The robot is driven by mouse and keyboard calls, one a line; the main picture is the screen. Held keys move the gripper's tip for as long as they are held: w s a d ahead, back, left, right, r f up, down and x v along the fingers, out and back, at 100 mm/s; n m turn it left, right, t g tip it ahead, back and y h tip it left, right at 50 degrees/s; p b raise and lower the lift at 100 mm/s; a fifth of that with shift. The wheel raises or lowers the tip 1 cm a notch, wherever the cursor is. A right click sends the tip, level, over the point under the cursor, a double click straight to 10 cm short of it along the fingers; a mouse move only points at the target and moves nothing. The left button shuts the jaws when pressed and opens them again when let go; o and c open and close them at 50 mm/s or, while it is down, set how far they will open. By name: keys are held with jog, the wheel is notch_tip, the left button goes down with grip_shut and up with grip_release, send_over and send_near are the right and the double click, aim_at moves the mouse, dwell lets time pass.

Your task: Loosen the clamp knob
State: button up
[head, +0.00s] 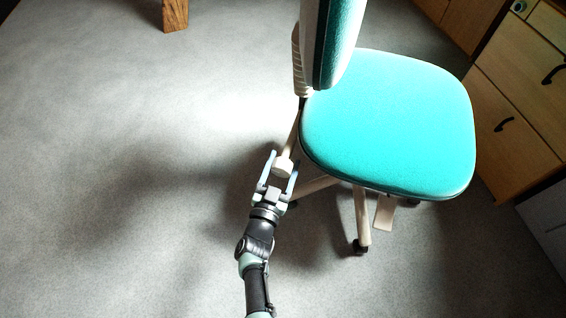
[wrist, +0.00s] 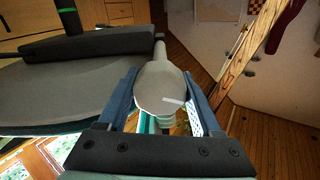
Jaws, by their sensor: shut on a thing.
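The clamp knob (head: 283,166) is a pale, round knob at the end of a rod, low behind the office chair's seat in the head view. In the wrist view the knob (wrist: 160,88) is large and central, with a light mark on its face. My gripper (head: 281,161) has one blue finger on each side of the knob and is shut on it. The fingers (wrist: 160,76) also flank it in the wrist view. The exact contact is hard to make out.
The chair has a turquoise seat (head: 390,125), an upright backrest (head: 335,40) and a pale wheeled base (head: 362,215), close right of my gripper. Wooden drawers (head: 520,95) stand at the right. A wooden post (head: 174,14) stands at the back. Grey floor at left is clear.

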dwell(0.4)
jog(key=o, duration=1.4)
jog(key=shift+c, duration=0.2)
jog(key=p+v, duration=0.5)
jog(key=v, duration=0.8)
jog(key=shift+w, duration=0.1)
